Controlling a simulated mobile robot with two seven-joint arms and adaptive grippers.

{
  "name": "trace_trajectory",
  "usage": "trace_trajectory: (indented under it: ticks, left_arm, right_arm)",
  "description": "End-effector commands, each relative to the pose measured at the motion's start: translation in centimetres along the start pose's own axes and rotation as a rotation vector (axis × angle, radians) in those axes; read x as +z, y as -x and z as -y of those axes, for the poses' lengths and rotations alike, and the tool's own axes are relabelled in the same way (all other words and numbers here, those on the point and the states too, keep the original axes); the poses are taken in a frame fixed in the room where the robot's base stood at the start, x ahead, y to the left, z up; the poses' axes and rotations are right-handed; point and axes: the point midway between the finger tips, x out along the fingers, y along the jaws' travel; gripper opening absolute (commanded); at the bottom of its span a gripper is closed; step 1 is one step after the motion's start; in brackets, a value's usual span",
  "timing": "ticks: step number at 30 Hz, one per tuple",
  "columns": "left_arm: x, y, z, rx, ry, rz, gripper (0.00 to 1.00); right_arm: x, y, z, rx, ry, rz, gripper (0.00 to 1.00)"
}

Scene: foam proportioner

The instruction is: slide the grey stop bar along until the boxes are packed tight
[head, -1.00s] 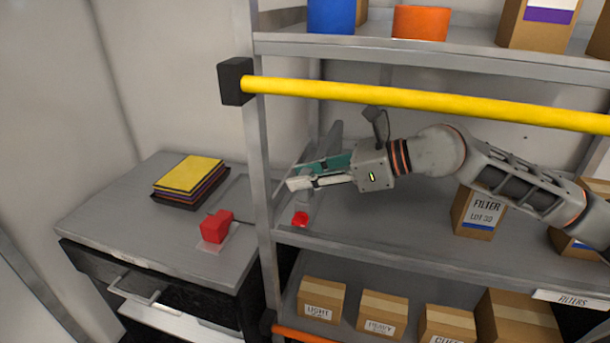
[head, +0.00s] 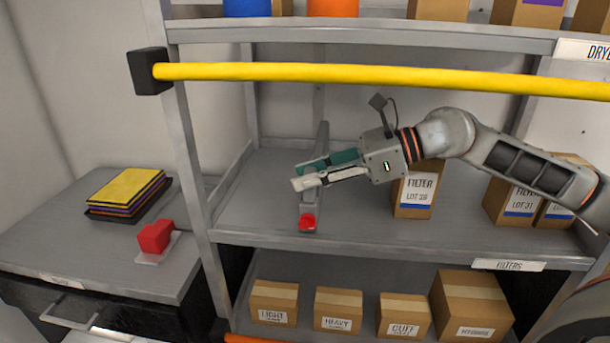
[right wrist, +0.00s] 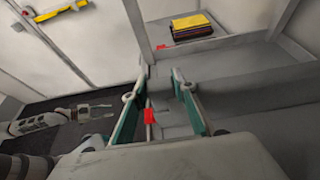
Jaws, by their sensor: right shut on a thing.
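The grey stop bar (head: 309,198) stands front to back on the middle shelf, with a red end (head: 307,222) at the shelf's front. My right gripper (head: 302,176) is shut on the bar, with one finger on each side; the red end also shows between the fingers in the right wrist view (right wrist: 150,117). A box marked FILTER (head: 415,195) stands to the right of the bar, with a clear gap between them. Two more filter boxes (head: 512,203) (head: 553,214) stand farther right, partly behind my right arm. My left gripper (right wrist: 98,110) is open and empty in the right wrist view.
A yellow rail (head: 380,78) crosses in front of the shelf above my right arm. An upright post (head: 190,150) stands at the left. Several cartons (head: 338,310) fill the shelf below. A side counter (head: 60,225) holds stacked folders (head: 125,190) and a red block (head: 154,237).

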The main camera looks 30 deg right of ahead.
Motion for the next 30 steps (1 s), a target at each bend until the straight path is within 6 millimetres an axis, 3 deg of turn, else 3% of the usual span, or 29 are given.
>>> trace_trajectory:
  ticks: [5, 6, 7, 20, 30]
  left_arm:
    - [-0.1, 0.0, 0.4, -0.005, -0.004, -0.002, 0.33]
    - [-0.1, 0.0, 0.4, -0.005, -0.004, -0.002, 0.33]
    - [-0.1, 0.0, 0.4, -0.005, -0.004, -0.002, 0.33]
    - [0.6, 0.3, -0.2, 0.006, -0.002, 0.011, 0.33]
    - [0.4, 0.2, -0.1, 0.003, -0.001, 0.007, 0.33]
  right_arm:
    - [0.0, 0.0, 0.0, -0.001, 0.000, -0.001, 0.00]
    - [0.0, 0.0, 0.0, -0.001, 0.000, -0.001, 0.37]
    - [0.0, 0.0, 0.0, -0.001, 0.000, -0.001, 0.44]
    - [-0.1, 0.4, 0.1, -0.003, 0.001, -0.001, 0.44]
    - [-0.2, 4.7, 0.1, -0.005, -0.002, -0.006, 0.44]
